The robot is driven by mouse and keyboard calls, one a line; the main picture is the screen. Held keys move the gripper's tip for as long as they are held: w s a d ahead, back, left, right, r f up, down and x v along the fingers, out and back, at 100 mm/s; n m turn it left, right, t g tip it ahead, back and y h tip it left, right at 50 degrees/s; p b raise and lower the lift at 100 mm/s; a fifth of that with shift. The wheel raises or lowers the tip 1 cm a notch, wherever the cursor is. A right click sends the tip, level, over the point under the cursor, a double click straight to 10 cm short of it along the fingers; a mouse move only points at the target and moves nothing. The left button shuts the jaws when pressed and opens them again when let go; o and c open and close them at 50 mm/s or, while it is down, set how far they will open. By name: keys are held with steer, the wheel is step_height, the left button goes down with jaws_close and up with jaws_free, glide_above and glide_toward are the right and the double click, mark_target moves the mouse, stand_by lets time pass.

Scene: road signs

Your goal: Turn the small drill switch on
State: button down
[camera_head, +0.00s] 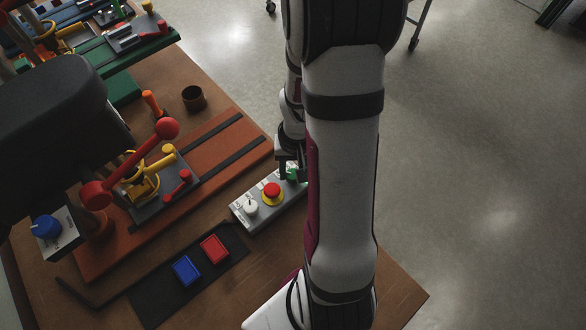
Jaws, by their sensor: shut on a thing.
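A grey control box (240,218) lies on the wooden table, left of my arm. It carries a white knob (250,207), a red mushroom button on a yellow base (272,191) and a green part (292,173) at its far right end. My gripper (288,170) points down at that far end and is shut on the green part. My arm hides the right edge of the box and part of the gripper. I cannot tell which control is the small drill switch, or its position.
A red-brown board with a toggle clamp (166,165) and red-balled lever (168,128) stands left of the box. A black mat (150,300) holds a blue block (187,270) and a red block (214,249). A dark cup (194,98) stands behind. A blue-knob box (47,227) is at left.

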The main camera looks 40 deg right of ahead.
stand_by(0.3)
steer(key=shift+c, duration=2.2)
jaws_free()
steer(key=shift+r, duration=0.15)
step_height(320, 180, up, 16)
steer(key=shift+s+d+f, duration=0.25)
